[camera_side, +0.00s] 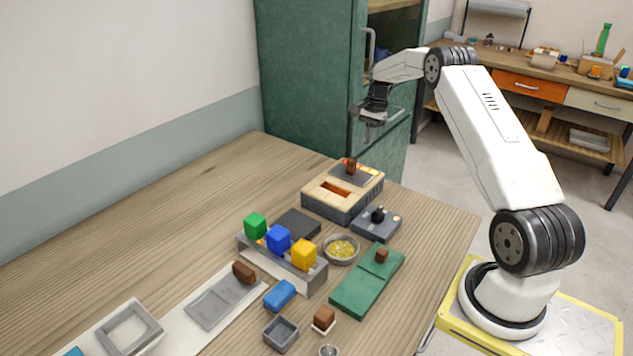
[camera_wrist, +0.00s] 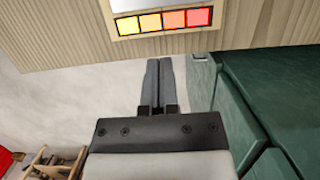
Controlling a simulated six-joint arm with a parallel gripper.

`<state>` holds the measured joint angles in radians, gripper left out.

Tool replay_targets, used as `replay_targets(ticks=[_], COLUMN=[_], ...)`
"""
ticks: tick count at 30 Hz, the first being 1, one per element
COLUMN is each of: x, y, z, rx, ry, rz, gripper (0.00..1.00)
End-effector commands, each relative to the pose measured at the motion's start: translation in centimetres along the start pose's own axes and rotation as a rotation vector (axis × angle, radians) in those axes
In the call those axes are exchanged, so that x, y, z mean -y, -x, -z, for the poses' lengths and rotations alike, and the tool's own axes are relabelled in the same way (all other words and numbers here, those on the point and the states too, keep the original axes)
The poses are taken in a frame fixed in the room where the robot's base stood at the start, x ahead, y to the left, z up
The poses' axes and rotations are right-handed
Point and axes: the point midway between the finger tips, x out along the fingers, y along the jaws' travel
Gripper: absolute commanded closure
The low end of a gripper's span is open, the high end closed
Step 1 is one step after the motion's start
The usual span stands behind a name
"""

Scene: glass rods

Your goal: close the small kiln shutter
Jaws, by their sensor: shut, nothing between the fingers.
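The small kiln (camera_side: 342,205) is a grey box with a pale brick top near the table's far right edge. Its dark grey shutter (camera_side: 354,173) with a brown knob (camera_side: 350,166) sits at the back of the top. A slot with an orange-brown inside shows in front of the shutter, so the kiln is open. My gripper (camera_side: 368,138) is shut and empty, above and behind the kiln, apart from it.
A grey control box (camera_side: 377,224) with a black knob stands beside the kiln. A rack (camera_side: 290,266) with coloured blocks, a bowl (camera_side: 341,250) and a green mat (camera_side: 362,288) lie nearer. A green cabinet (camera_side: 305,85) stands behind.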

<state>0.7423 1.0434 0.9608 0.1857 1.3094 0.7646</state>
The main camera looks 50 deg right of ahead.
Motion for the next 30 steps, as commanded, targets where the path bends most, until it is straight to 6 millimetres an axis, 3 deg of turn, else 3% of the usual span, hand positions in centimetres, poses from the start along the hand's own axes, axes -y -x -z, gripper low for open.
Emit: replay_targets(ticks=[7,19,30], x=[-0.1,0.0,0.0], y=[-4.0,-4.6,-4.8], z=[-0.1,-3.2,-3.9], rx=[0.002,0.001,0.0], ry=[0.0,0.001,0.0], rz=[-0.002,0.0,0.001], gripper=[1.0,1.0,1.0])
